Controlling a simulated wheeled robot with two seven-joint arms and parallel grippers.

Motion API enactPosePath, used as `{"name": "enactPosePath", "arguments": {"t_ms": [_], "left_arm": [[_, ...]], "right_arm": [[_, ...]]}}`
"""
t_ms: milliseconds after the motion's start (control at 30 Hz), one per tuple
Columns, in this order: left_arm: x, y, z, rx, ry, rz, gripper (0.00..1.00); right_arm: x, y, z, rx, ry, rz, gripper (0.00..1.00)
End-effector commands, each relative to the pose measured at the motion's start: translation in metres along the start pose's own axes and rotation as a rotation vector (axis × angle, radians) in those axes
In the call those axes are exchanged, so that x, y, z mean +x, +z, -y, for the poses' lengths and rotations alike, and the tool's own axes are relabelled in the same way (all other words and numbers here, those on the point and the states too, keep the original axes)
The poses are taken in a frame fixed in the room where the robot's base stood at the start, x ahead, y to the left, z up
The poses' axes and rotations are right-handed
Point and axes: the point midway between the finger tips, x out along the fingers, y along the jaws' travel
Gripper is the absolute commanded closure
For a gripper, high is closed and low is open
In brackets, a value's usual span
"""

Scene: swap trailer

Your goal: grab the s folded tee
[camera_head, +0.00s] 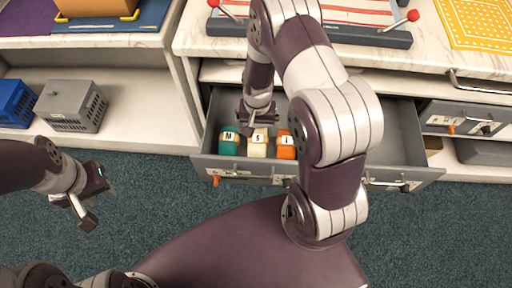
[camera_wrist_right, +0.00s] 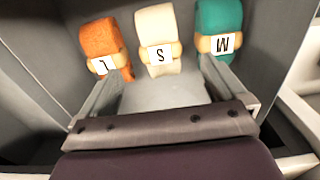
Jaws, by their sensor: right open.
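The s folded tee (camera_head: 257,150) is a cream roll with a white "S" label, standing in the open grey drawer (camera_head: 397,167) between a teal roll marked M (camera_head: 229,147) and an orange roll (camera_head: 286,153). In the right wrist view the s tee (camera_wrist_right: 158,25) lies ahead, between the lines of the two fingers. My right gripper (camera_head: 261,123) is inside the drawer, open and empty, just behind the s tee in the head view; its fingers (camera_wrist_right: 160,70) also show in the wrist view. My left gripper (camera_head: 88,200) is open and empty over the floor at left.
The orange roll (camera_wrist_right: 100,40) and teal roll (camera_wrist_right: 218,20) stand close on either side. Drawer walls surround the right gripper. A grey crate (camera_head: 71,105) and blue crate (camera_head: 15,103) stand on the left shelf. The drawer's right part looks empty.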

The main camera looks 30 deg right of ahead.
Motion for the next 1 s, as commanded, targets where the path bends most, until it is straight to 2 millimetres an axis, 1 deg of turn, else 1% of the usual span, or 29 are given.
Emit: {"name": "enactPosePath", "arguments": {"t_ms": [33, 100, 267, 400, 500, 600, 767, 800, 867, 900, 1000], "left_arm": [[0.005, 0.001, 0.0, 0.0, 0.0, 0.0, 0.64], [0.009, 0.001, 0.0, 0.0, 0.0, 0.0, 0.64], [0.013, 0.001, 0.0, 0.0, 0.0, 0.0, 0.64], [0.025, 0.003, 0.0, 0.0, 0.0, 0.0, 0.64], [0.029, 0.003, 0.0, 0.0, 0.0, 0.0, 0.64], [0.029, 0.003, 0.0, 0.0, 0.0, 0.0, 0.64], [0.029, 0.003, 0.0, 0.0, 0.0, 0.0, 0.64], [0.029, 0.003, 0.0, 0.0, 0.0, 0.0, 0.64], [0.029, 0.003, 0.0, 0.0, 0.0, 0.0, 0.64], [0.029, 0.003, 0.0, 0.0, 0.0, 0.0, 0.64], [0.029, 0.003, 0.0, 0.0, 0.0, 0.0, 0.64]], "right_arm": [[0.014, 0.001, 0.0, -0.001, 0.001, 0.002, 0.02], [0.028, 0.0, 0.0, -0.002, 0.001, 0.002, 0.02], [0.045, -0.001, 0.0, -0.003, 0.0, 0.0, 0.02], [0.073, -0.006, -0.002, -0.004, 0.0, 0.0, 0.02], [0.088, -0.007, -0.002, -0.005, 0.0, 0.0, 0.02], [0.093, -0.007, -0.002, -0.005, -0.001, -0.001, 0.02], [0.092, -0.007, -0.002, -0.005, -0.001, -0.002, 0.02], [0.092, -0.007, -0.002, -0.005, -0.001, -0.002, 0.05], [0.092, -0.007, -0.002, -0.005, -0.001, -0.002, 0.25], [0.092, -0.007, -0.002, -0.005, -0.001, -0.002, 0.38], [0.092, -0.007, -0.002, -0.005, -0.001, -0.001, 0.67]]}}
